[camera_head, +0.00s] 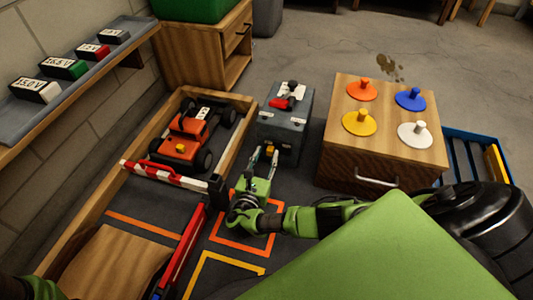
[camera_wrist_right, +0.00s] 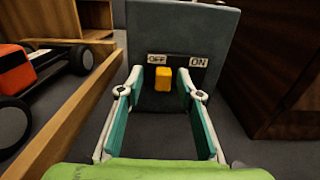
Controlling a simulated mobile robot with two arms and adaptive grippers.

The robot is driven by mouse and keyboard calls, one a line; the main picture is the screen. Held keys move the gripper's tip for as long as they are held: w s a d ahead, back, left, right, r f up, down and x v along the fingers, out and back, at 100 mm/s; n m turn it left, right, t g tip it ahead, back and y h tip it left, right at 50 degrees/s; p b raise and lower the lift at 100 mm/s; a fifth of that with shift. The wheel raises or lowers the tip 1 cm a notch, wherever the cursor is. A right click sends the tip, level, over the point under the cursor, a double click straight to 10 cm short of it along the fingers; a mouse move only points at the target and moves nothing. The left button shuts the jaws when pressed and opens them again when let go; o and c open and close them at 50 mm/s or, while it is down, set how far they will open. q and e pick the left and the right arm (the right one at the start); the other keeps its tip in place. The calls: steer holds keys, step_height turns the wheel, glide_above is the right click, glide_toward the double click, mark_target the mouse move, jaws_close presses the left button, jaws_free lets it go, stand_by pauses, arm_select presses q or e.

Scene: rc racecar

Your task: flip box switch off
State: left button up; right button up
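The grey switch box (camera_head: 283,125) stands on the floor mat beside the wooden-walled track. In the right wrist view the box's front face (camera_wrist_right: 182,30) carries an OFF label (camera_wrist_right: 158,60), an ON label (camera_wrist_right: 199,62) and a yellow switch knob (camera_wrist_right: 163,78). The knob sits on the OFF side, below that label. My right gripper (camera_head: 264,152) is in front of this face, open, with its fingers either side of the knob; the right wrist view shows the fingers (camera_wrist_right: 161,76) apart with nothing between their pads. Whether the tips touch the box is unclear. My left gripper is out of view.
A red lever (camera_head: 285,98) sits on the box top. An orange car (camera_head: 180,140) stands in the track at left, behind a red-white barrier (camera_head: 165,174). A wooden cabinet (camera_head: 345,160) with coloured knobs stands close right. A shelf (camera_head: 70,80) holds voltage blocks.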

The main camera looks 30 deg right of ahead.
steer(key=v, duration=1)
steer(key=shift+s+a, duration=0.15)
steer(key=shift+a, duration=0.15)
